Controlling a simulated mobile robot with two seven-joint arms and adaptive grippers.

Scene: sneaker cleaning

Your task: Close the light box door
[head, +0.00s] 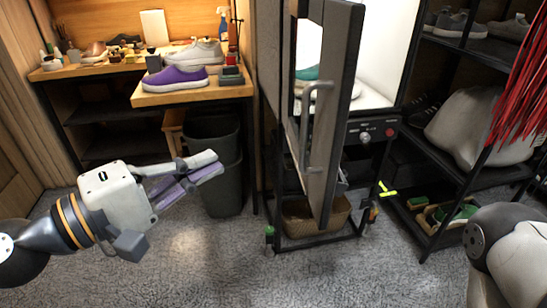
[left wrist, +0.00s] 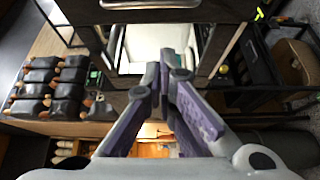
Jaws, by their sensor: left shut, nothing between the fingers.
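The light box door (head: 338,105) is a grey framed panel with a window and a vertical bar handle (head: 304,125). It stands open, swung out toward me. The lit white interior of the light box (head: 383,50) shows to its right. A sneaker with teal on it (head: 307,74) is partly visible through the door window. My left gripper (head: 218,164) is shut and empty, left of the door and apart from the handle. Its purple-padded fingers also show in the left wrist view (left wrist: 164,72). My right arm is at the lower right; its fingers are out of view.
A workbench (head: 195,94) with a purple sneaker (head: 175,78) stands at the back left, with a dark bin (head: 215,165) beside it. A shoe rack (head: 455,190) is right of the light box. The grey carpet (head: 215,265) in front is clear.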

